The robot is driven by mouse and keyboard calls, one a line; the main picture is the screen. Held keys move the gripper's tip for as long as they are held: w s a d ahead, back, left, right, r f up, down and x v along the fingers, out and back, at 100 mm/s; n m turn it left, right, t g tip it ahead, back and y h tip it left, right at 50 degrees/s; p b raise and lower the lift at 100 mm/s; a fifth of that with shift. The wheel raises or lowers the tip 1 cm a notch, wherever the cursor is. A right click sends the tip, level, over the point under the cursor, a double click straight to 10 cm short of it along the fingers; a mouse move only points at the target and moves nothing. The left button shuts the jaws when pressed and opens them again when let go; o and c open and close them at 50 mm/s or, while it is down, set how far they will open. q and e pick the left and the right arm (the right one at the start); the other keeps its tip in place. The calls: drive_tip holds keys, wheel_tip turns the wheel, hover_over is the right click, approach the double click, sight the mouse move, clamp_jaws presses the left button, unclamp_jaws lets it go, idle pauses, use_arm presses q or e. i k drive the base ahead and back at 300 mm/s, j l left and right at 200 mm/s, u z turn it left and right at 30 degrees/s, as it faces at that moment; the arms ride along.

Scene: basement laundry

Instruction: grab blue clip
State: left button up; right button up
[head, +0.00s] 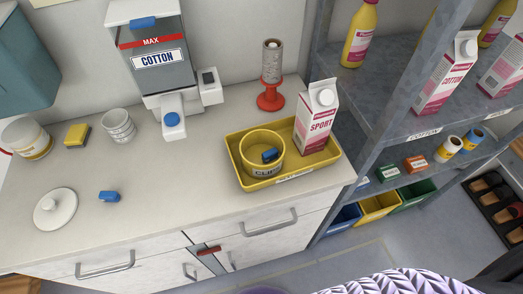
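A small blue clip (109,197) lies on the light countertop at the left, just right of a round white lid (55,209). Another blue clip (270,155) is inside a yellow round tub (262,172), whose label is partly readable as "CLIPS". The tub stands in a yellow tray (242,141) on the right part of the counter. Neither of my grippers shows in the head view.
A pink and white SPORT carton (316,118) stands in the tray's right end. Behind are a COTTON dispenser (158,62), a red-based spool holder (271,75), a ribbed cup (118,126) and a yellow block (77,135). A grey shelf (400,110) rises at right. The middle counter is clear.

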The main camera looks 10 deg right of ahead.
sight(106, 196)
drive_tip(key=k+u, duration=0.15)
drive_tip(key=u, duration=0.9)
drive_tip(key=i+j+z, duration=0.1)
drive_tip(key=j, duration=0.3)
drive_tip(key=i+j+z, duration=0.15)
drive_tip(key=j, duration=0.25)
